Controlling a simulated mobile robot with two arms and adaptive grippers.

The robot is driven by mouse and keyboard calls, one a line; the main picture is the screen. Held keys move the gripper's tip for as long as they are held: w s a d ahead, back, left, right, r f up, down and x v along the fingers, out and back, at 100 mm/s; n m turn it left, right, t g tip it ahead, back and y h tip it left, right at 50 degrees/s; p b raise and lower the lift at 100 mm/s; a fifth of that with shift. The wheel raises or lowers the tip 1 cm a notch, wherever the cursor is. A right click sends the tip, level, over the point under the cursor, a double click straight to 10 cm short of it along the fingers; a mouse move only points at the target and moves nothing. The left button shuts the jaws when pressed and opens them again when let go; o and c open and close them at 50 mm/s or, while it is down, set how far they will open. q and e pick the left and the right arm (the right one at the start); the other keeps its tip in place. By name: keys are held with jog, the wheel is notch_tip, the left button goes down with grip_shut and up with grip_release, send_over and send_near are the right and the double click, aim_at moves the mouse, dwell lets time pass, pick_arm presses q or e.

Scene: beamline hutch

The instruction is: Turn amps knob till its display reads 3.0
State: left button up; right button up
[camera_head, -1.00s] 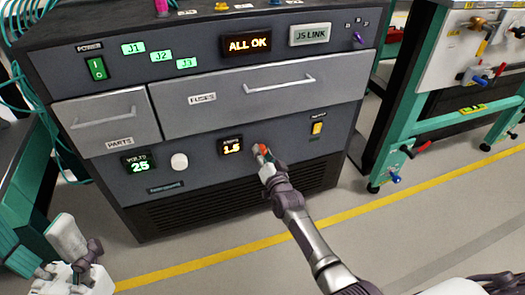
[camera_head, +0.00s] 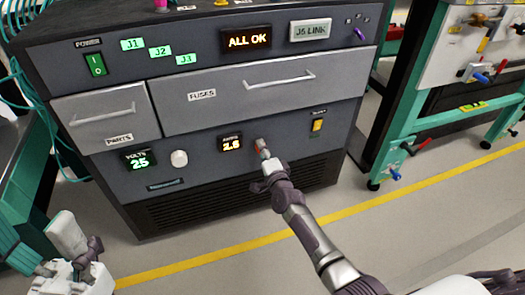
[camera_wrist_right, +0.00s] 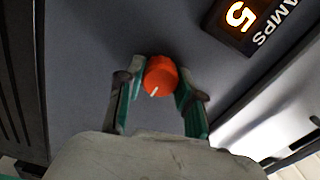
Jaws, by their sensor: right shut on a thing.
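The orange-red amps knob (camera_wrist_right: 161,76) sits on the cabinet's lower front panel, its white pointer line visible in the right wrist view. My right gripper (camera_wrist_right: 158,84) is shut on it, with one green finger on each side. In the head view the knob (camera_head: 260,145) is mostly hidden by my right gripper (camera_head: 264,152). The amps display (camera_head: 232,143) is left of the knob and appears to read 2.5. In the wrist view the display (camera_wrist_right: 239,17) shows only its 5. My left gripper (camera_head: 88,262) is at the lower left, away from the panel; its jaws are unclear.
A volts display (camera_head: 138,160) reading 25 and a white knob (camera_head: 179,159) are further left. A yellow switch (camera_head: 317,125) is to the right. Drawers with handles (camera_head: 280,82) are above. A green-framed bench (camera_head: 400,128) stands at the right.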

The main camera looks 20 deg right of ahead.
dwell(0.3)
jog(key=o, duration=1.2)
jog(key=shift+c, duration=0.2)
jog(key=s, duration=1.2)
jog(key=shift+d, duration=0.25)
